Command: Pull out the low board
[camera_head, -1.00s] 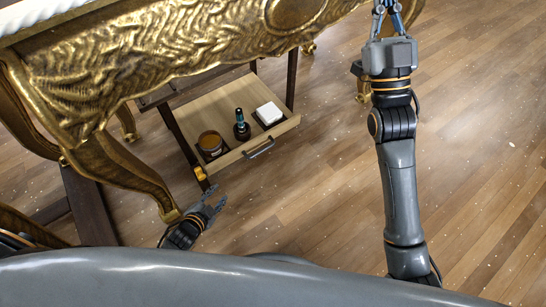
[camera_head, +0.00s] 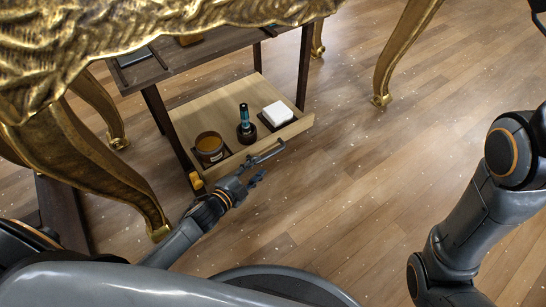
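The low board (camera_head: 177,119) is a pale wooden pull-out shelf, low under a small dark table, with its front part standing out from beneath it. A grey bar handle (camera_head: 270,153) is on its front edge. An amber jar (camera_head: 210,147), a dark bottle with a teal top (camera_head: 245,125) and a white block on a dark square base (camera_head: 278,113) sit on it. My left gripper (camera_head: 257,174) is at the handle's left end, its fingers apart; whether they touch the handle cannot be told. My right arm shows at the right, but its gripper is out of view.
The dark table (camera_head: 215,43) stands above the board, with dark legs on both sides. The gilt console (camera_head: 150,25) overhangs at the top, its curved legs at left and right. An orange-yellow piece (camera_head: 196,181) sits by the board's front left corner. Wooden floor (camera_head: 340,170) is clear to the right.

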